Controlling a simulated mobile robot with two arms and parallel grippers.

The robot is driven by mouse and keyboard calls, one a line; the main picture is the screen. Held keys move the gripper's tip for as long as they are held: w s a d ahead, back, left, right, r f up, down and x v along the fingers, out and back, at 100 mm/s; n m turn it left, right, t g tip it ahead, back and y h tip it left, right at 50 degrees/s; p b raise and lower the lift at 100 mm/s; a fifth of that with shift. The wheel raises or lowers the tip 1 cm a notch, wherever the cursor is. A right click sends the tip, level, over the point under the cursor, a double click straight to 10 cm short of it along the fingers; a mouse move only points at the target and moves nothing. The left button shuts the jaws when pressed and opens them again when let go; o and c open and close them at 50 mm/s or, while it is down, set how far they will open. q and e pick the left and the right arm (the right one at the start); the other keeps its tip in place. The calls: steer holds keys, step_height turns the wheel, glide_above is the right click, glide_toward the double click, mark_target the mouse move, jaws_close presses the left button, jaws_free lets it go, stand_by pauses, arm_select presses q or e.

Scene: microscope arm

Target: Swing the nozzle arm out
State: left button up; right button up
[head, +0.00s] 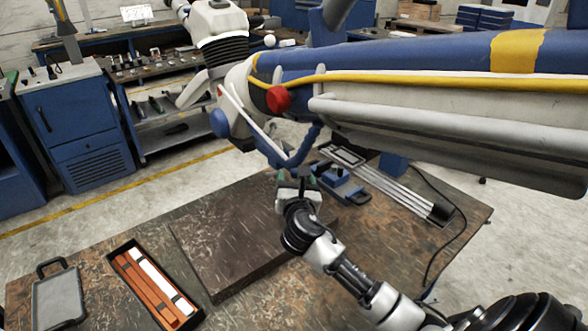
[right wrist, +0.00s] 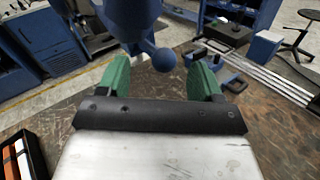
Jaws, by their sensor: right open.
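The nozzle arm (head: 420,65) is a large blue and white boom with a yellow cable and a red knob (head: 278,99). It comes in from the right, above the workbench. Blue bars (head: 285,155) hang below its left end, just above my right gripper (head: 300,175). The right wrist view shows a blue ball-ended handle (right wrist: 164,60) in the gap between the green fingers of my right gripper (right wrist: 160,78). The fingers are apart and empty; I cannot tell how deep the ball sits. The handle's ball is hard to make out in the head view. My left gripper does not show.
The brown workbench (head: 120,262) holds a dark board (head: 230,240), an orange and white box (head: 152,285), a grey clipboard-like case (head: 58,298), a blue clamp (head: 342,185) and metal rails (head: 400,190). Blue cabinets (head: 80,125) stand behind, across open floor.

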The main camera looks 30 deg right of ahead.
mark_target(294, 176)
steer(key=x, duration=0.3)
steer(key=shift+w+d+f, duration=0.15)
steer(key=shift+w, duration=0.15)
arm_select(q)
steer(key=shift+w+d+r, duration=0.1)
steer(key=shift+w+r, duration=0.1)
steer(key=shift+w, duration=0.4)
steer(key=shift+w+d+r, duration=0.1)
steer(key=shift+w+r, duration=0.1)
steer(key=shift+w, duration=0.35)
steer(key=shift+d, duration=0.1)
arm_select(e)
steer(key=c, duration=0.4)
jaws_close()
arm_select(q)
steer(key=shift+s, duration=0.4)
